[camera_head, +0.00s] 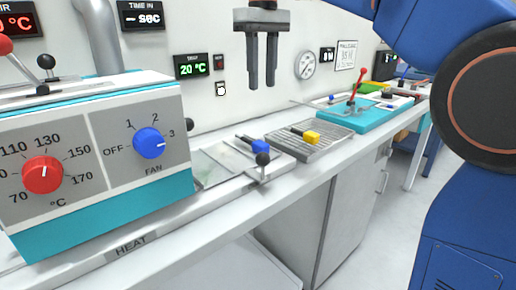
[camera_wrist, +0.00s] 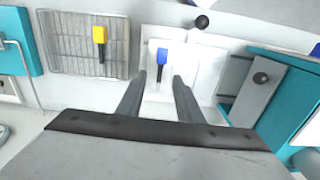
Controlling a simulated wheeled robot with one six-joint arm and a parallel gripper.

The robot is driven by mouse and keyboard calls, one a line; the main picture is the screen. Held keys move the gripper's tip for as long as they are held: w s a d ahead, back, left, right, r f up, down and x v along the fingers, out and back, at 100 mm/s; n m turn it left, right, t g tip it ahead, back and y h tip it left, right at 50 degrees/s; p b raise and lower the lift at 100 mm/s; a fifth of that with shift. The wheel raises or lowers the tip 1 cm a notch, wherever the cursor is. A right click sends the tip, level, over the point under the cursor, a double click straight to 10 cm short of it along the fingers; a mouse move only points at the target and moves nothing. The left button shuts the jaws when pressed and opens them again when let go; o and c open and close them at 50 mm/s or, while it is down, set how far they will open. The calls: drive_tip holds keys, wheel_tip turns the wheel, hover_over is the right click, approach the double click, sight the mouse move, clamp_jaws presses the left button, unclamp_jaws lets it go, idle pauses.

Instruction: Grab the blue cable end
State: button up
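The blue cable end (camera_head: 260,146) is a small blue block with a short dark stem, lying on a pale plate on the bench. In the wrist view the blue cable end (camera_wrist: 162,56) shows just past my fingertips, between their lines, with its stem pointing toward me. My gripper (camera_head: 261,84) points down, well above the bench and apart from the blue block. In the wrist view the two fingers of my gripper (camera_wrist: 160,78) stand apart with nothing between them. My gripper is open and empty.
A yellow cable end (camera_head: 312,137) lies on a wire rack (camera_head: 335,142) beside the pale plate. A heater box (camera_head: 90,175) with red and blue knobs stands at the left. A teal tray (camera_head: 375,113) is farther right.

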approach(259, 142)
wheel_tip(259, 142, down, 9)
drive_tip(key=shift+w, duration=0.1)
idle(0.8)
clamp_jaws()
